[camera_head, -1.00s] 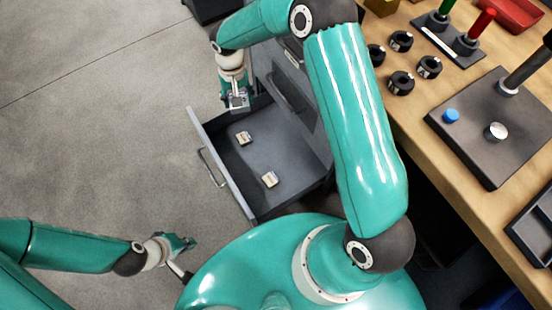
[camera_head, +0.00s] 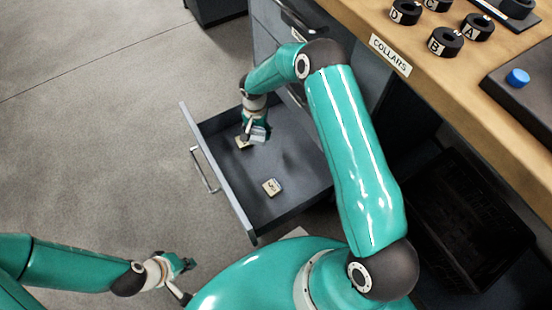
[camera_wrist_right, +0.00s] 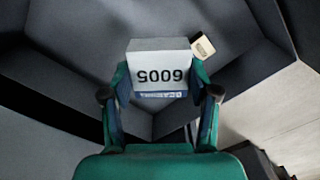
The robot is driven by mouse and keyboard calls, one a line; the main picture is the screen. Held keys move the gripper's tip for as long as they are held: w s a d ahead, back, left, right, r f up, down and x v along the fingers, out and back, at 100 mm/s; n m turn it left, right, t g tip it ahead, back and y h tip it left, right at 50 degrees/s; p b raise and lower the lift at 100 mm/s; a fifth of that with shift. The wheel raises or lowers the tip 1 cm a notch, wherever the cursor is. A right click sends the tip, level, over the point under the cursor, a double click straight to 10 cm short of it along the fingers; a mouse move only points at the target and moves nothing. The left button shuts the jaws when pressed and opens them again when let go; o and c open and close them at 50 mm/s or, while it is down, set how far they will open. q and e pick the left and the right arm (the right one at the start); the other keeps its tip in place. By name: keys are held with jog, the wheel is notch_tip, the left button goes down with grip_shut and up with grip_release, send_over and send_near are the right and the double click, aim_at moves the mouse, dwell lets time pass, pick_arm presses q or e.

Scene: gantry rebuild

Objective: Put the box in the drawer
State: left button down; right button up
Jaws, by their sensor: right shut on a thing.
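The box (camera_wrist_right: 158,72), pale grey-white with a blue lower edge and an upside-down 6005 label, is between the fingers of my right gripper (camera_wrist_right: 160,95) in the right wrist view. In the head view the right gripper (camera_head: 252,135) points down inside the open drawer (camera_head: 226,178), near its far end, and the box (camera_head: 260,134) shows beside the fingers. I cannot tell whether the box touches the drawer floor. My left gripper (camera_head: 184,266) is over the floor at the lower left, away from the drawer; its opening is unclear.
Two small cream boxes lie in the drawer: one (camera_head: 271,187) in the nearer part, the other (camera_head: 240,144) close to the right gripper and partly hidden. The workbench (camera_head: 375,30) with several black collars stands at right. Drawer floor between them is clear.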

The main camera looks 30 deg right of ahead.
jog(key=shift+w+f, duration=0.1)
jog(key=shift+f, duration=0.15)
jog(key=b, duration=0.4)
send_over(261, 164)
notch_tip(261, 164, down, 15)
jog(key=shift+f, duration=0.2)
jog(key=shift+f+b, duration=0.65)
jog(key=shift+f, duration=1.45)
jog(key=shift+f, duration=0.2)
jog(key=o, duration=1.3)
jog(key=shift+r, duration=0.1)
jog(key=shift+c, duration=0.2)
